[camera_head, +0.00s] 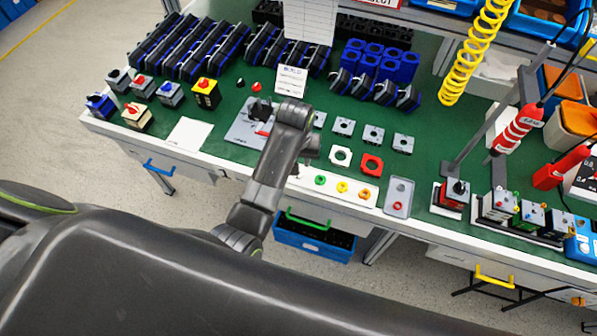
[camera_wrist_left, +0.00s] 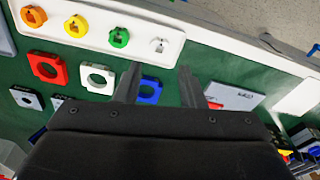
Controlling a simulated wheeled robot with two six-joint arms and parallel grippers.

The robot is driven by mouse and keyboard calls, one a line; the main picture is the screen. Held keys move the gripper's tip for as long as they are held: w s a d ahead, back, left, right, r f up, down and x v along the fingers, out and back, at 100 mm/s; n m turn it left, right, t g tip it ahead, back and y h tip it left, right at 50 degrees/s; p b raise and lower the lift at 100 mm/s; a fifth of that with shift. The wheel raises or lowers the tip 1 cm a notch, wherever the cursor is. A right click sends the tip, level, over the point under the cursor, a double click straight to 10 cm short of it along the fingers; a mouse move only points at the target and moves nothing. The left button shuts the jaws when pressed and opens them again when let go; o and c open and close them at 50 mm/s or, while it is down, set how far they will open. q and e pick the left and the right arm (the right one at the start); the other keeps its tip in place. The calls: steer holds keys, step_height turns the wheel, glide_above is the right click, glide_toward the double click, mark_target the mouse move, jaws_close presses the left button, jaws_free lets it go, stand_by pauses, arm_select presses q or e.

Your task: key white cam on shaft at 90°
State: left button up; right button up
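The white cam (camera_wrist_left: 158,45) lies at the end of a white tray (camera_wrist_left: 178,35) in the left wrist view, beside the green cam (camera_wrist_left: 118,37). My left gripper (camera_wrist_left: 160,85) is open and empty, its two fingers apart. In that view a blue square ring (camera_wrist_left: 151,90) shows between the fingers. In the head view my left gripper (camera_head: 309,152) is over the table near the tray's left end, partly hidden by its own wrist. A grey plate (camera_head: 243,127) with a dark fixture (camera_head: 261,109) stands left of my wrist; I cannot make out the shaft. My right gripper is out of view.
Yellow (camera_head: 342,187) and orange-red (camera_head: 364,195) cams share the tray. White (camera_head: 341,155) and red (camera_head: 372,165) square rings lie behind it. A grey tray (camera_head: 398,197) sits right of it. Rows of switch blocks fill the back left.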

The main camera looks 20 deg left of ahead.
arm_select(q)
steer(key=f, duration=0.4)
steer(key=shift+w+f, duration=0.1)
steer(key=shift+w, duration=0.15)
steer(key=shift+w+a+f+p, duration=0.1)
steer(key=shift+w+f+p, duration=0.2)
steer(key=shift+f, duration=0.6)
steer(key=shift+w+a+f+p, duration=0.1)
steer(key=shift+w+f+p, duration=0.15)
steer(key=shift+f, duration=0.65)
steer(key=shift+w+f, duration=0.15)
steer(key=shift+f, duration=0.55)
steer(key=c, duration=0.6)
